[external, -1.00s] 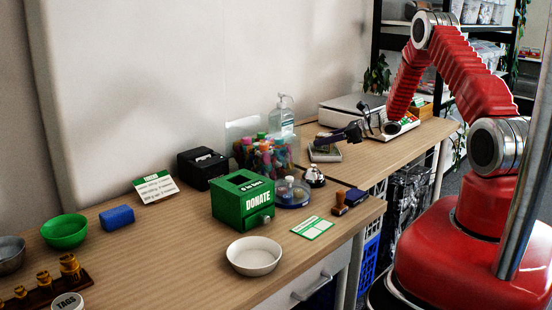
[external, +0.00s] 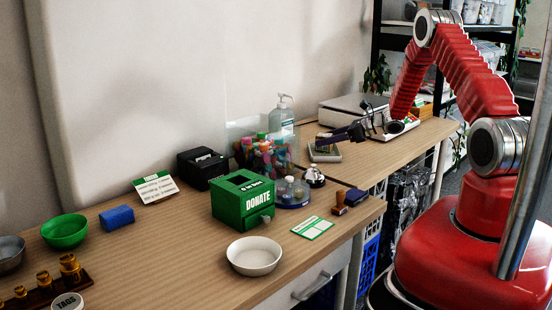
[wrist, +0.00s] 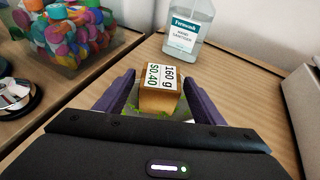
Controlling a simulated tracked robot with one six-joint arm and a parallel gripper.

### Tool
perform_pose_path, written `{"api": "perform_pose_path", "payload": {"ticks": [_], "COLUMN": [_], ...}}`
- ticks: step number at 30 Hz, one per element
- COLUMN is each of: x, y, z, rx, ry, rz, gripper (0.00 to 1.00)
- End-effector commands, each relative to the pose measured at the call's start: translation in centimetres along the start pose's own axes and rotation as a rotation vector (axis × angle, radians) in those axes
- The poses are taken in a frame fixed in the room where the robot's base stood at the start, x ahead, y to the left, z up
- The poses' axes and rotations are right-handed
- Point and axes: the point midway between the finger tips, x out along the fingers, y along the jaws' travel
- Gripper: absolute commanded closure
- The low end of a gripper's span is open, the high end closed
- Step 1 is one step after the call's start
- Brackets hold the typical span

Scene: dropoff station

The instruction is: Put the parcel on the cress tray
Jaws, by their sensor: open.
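In the wrist view the parcel (wrist: 160,99) is a small tan-brown box with a white label reading 160 g and $0.40. It stands upright between the purple fingers of my gripper (wrist: 160,92), which are open with a gap on each side. Bits of green cress (wrist: 131,109) show around the parcel's base, so it appears to stand on the cress tray. In the external view a low grey tray with a greenish top (external: 325,153) lies below my gripper (external: 340,137); it looks like the cress tray. The parcel cannot be made out there.
A sanitizer bottle (wrist: 186,27) stands just beyond the parcel. A clear container of colourful caps (wrist: 68,38) is to the left. A bell (external: 315,177), a green donation box (external: 243,203) and a white bowl (external: 254,256) stand nearer; the front table has bare room.

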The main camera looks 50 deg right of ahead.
Motion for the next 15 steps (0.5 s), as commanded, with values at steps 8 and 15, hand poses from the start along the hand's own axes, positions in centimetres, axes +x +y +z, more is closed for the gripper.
{"api": "perform_pose_path", "payload": {"ticks": [8, 15], "x": [-4.6, -8.6], "y": [-0.1, -0.1], "z": [0.1, 0.0], "rx": [0.001, 0.001], "ry": [-0.001, -0.001], "rz": [-0.004, -0.003], "gripper": [0.38, 0.38]}}
